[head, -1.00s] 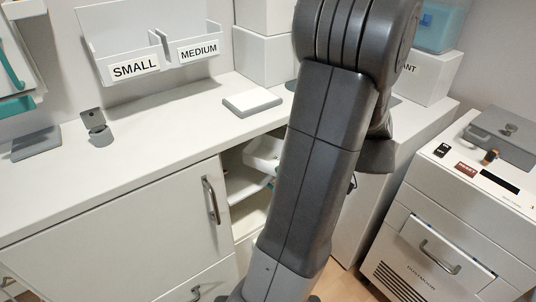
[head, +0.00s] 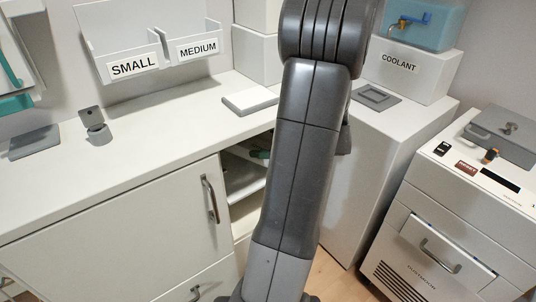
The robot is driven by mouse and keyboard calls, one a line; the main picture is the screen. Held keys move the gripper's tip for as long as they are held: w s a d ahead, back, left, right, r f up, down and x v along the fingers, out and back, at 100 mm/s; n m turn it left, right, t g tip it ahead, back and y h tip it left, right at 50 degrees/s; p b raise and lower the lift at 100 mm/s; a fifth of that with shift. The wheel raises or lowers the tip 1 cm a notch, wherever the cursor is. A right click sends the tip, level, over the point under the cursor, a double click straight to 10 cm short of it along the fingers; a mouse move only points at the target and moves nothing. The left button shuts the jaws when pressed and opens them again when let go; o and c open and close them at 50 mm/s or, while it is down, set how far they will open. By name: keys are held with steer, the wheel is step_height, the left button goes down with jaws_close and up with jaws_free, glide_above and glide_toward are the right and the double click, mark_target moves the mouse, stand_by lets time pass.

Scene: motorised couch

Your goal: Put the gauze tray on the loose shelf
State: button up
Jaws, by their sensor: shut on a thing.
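My gripper is hidden behind my own dark arm, which rises through the middle of the head view, so I cannot see its fingers or what is between them. No gauze tray can be clearly made out. A small green piece (head: 260,154) shows at the arm's left edge, by the open compartment under the counter; what it belongs to is hidden. A pale shelf (head: 243,182) lies inside that compartment, partly covered by my arm. I cannot tell whether it is the loose one.
The white counter (head: 150,125) carries a grey-white block (head: 250,101) and a small metal stand (head: 96,126). A handled door (head: 130,220) is left of the compartment. A COOLANT box (head: 405,70) stands at back right, a machine (head: 460,205) at right.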

step_height(320, 180, down, 4)
steer(key=shift+r+b, duration=0.15)
steer(key=shift+b, duration=0.2)
steer(key=shift+w+a+f, duration=0.1)
steer(key=shift+w+f, duration=0.1)
steer(key=shift+f, duration=0.05)
steer(key=shift+f+b, duration=0.15)
steer(key=shift+b, duration=0.2)
steer(key=o, duration=0.8)
steer(key=shift+o, duration=0.2)
steer(key=shift+r+p, duration=0.25)
steer(key=shift+p, duration=0.15)
steer(key=v, duration=1.2)
steer(key=shift+p, duration=0.45)
